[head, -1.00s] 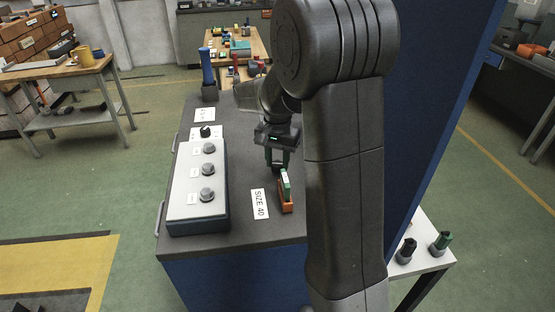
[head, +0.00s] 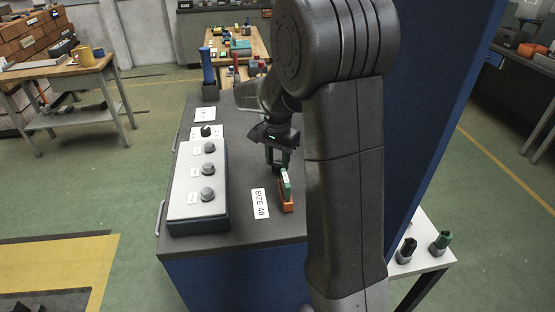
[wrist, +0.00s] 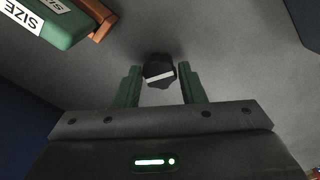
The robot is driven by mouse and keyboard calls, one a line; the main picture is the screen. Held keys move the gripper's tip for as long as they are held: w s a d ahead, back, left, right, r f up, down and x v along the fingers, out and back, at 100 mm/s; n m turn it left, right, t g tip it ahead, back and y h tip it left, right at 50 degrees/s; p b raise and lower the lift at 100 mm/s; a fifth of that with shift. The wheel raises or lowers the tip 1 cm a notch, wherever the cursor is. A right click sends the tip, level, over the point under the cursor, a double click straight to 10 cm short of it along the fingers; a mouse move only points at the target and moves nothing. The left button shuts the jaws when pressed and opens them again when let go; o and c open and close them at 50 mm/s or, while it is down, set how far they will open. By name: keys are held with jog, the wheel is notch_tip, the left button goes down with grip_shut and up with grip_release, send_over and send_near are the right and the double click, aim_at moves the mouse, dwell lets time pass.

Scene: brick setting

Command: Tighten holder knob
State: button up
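A dark knob (wrist: 158,74) with a pale stripe across it stands on the grey bench top in the wrist view. My gripper (wrist: 159,70) has two green fingers, one on each side of the knob near the tips. The fingers are apart, and I cannot tell whether either touches it. In the head view my gripper (head: 278,167) is low over the bench, just behind the orange holder (head: 286,207). A green block (head: 285,184) stands in that holder. The knob is not clearly visible in the head view.
A control box (head: 198,215) with several grey knobs stands left of my gripper. A "SIZE 40" card (head: 260,203) lies beside the orange holder. A blue cylinder (head: 207,70) stands at the bench's far end. A blue panel (head: 425,130) rises on the right.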

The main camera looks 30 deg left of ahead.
aim_at(277, 164)
jog(key=o, duration=0.3)
jog(key=shift+r, duration=0.15)
notch_tip(277, 164, up, 14)
jog(key=b, duration=0.1)
jog(key=shift+f, duration=0.2)
jog(key=shift+f, duration=0.1)
dwell(0.4)
notch_tip(277, 164, down, 14)
jog(key=shift+r+p, duration=0.15)
jog(key=shift+p, duration=0.3)
jog(key=shift+r, duration=0.1)
